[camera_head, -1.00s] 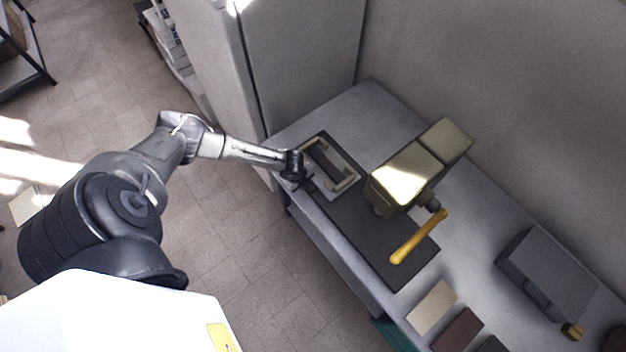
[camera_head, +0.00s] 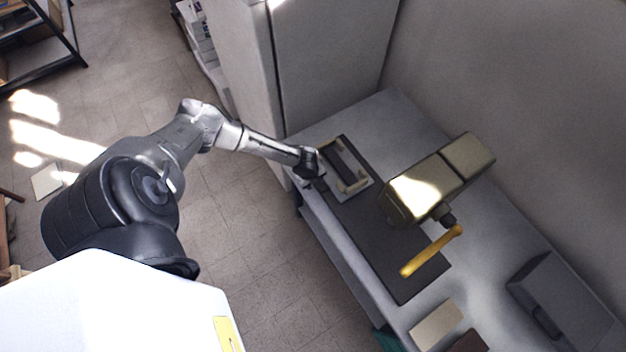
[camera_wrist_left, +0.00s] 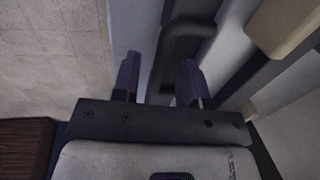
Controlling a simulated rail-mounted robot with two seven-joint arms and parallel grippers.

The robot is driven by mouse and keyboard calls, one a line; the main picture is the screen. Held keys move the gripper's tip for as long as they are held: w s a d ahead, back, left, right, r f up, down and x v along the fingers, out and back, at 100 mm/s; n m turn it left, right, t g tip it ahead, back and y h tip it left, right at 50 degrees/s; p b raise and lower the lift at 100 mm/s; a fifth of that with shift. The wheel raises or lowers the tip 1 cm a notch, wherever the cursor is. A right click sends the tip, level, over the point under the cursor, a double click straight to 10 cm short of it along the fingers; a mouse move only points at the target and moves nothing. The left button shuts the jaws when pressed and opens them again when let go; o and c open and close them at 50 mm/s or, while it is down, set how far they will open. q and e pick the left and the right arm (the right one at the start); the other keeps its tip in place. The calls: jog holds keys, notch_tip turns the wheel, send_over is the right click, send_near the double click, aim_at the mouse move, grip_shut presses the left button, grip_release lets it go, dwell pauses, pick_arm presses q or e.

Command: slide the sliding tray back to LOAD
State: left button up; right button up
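The sliding tray (camera_head: 363,187) is a light plate with a dark centre and cream bars, at the far left end of the press's dark base (camera_head: 397,275). The press head (camera_head: 425,192) is olive-gold with a yellow lever (camera_head: 432,251), and stands right of the tray. My left gripper (camera_head: 322,184) is at the tray's near-left edge. In the left wrist view its two fingers (camera_wrist_left: 160,78) are apart, with a dark looped handle bar (camera_wrist_left: 163,72) between them. Contact between fingers and bar is not clear. My right gripper is out of view.
A pale swatch (camera_head: 437,324) and a dark red one (camera_head: 468,342) lie on the grey table (camera_head: 478,262) in front of the press. A grey box (camera_head: 563,305) sits at the right. A tall light cabinet (camera_head: 330,65) stands close behind the tray end.

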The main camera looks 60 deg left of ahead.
pick_arm(q)
notch_tip(320, 180, up, 14)
jog(key=s, duration=0.2)
jog(key=shift+s+d+f+p, duration=0.15)
jog(key=shift+s+f+p, duration=0.05)
jog(key=shift+p, duration=0.2)
dwell(0.4)
dwell(0.4)
